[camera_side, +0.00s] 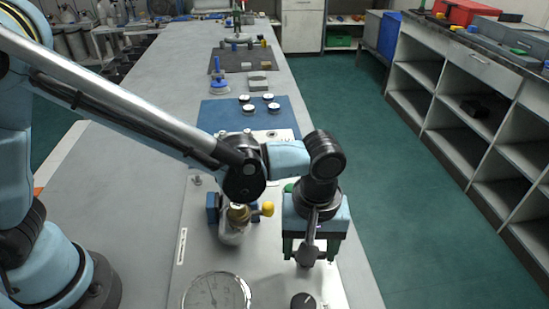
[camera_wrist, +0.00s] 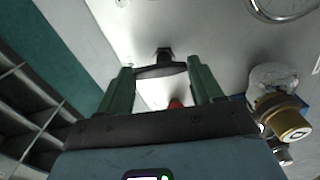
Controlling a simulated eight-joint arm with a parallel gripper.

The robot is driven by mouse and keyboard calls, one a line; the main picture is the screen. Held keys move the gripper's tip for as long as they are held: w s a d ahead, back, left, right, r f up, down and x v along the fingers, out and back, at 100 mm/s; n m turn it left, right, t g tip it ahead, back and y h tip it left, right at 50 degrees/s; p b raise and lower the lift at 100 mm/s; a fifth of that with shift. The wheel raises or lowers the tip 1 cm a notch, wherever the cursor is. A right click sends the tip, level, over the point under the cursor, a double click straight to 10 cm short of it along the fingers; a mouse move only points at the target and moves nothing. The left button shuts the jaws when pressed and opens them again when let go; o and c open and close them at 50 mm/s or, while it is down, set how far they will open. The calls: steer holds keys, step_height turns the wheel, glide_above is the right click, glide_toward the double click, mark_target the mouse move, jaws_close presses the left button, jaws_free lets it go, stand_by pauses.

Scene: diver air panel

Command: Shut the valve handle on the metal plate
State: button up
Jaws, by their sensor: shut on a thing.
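The metal plate (camera_side: 268,275) lies along the right part of the bench, and its pale surface also fills much of the wrist view (camera_wrist: 215,30). My gripper (camera_side: 306,252) points down over the plate's right side. In the wrist view its two green fingers (camera_wrist: 160,78) stand apart, with a dark handle (camera_wrist: 160,71) spanning between their tips. The gripper is shut on this handle, which has a small dark block at its middle. In the side view the gripper partly hides the handle. Its exact angle on the valve is hard to tell.
A round gauge (camera_side: 217,293) and a black knob (camera_side: 303,301) are at the plate's near end. A brass-topped fitting (camera_side: 239,213) with a yellow knob (camera_side: 267,209) stands left of my gripper. A blue mat (camera_side: 222,113) with several round pieces lies beyond.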

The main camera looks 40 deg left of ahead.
steer(key=shift+m, duration=0.3)
steer(key=m, duration=0.8)
steer(key=shift+s, duration=0.15)
steer(key=m, duration=0.3)
steer(key=shift+s+m, duration=0.1)
steer(key=shift+m, duration=2.1)
steer(key=o, duration=1.1)
steer(key=shift+c, duration=0.2)
steer(key=shift+r, duration=0.1)
step_height(320, 180, up, 12)
